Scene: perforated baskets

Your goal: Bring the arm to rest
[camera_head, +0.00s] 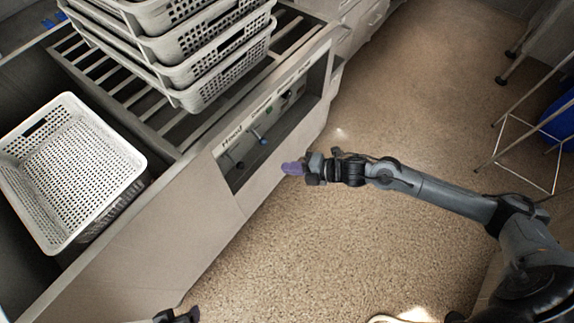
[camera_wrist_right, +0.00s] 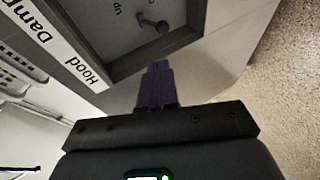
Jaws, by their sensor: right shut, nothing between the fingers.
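My right arm reaches in from the right in the head view. Its gripper (camera_head: 292,168) has purple fingertips. It is shut and empty, just in front of the recessed control panel (camera_head: 232,178) on the machine's front. In the right wrist view the purple fingers (camera_wrist_right: 156,84) are together, with the panel's recess and a knob (camera_wrist_right: 153,23) beyond them. Labels there read "Hood" and, partly cut off, "Damp". A small part of my left gripper (camera_head: 190,314) shows at the bottom edge of the head view. Its jaws are too cut off to judge.
Several white perforated baskets (camera_head: 185,70) are stacked on the slatted rack (camera_head: 85,60). Another white basket (camera_head: 128,150) stands in the bay at left. A metal stand (camera_head: 513,116) and a blue object (camera_head: 560,120) are at far right. The floor (camera_head: 400,110) is open between.

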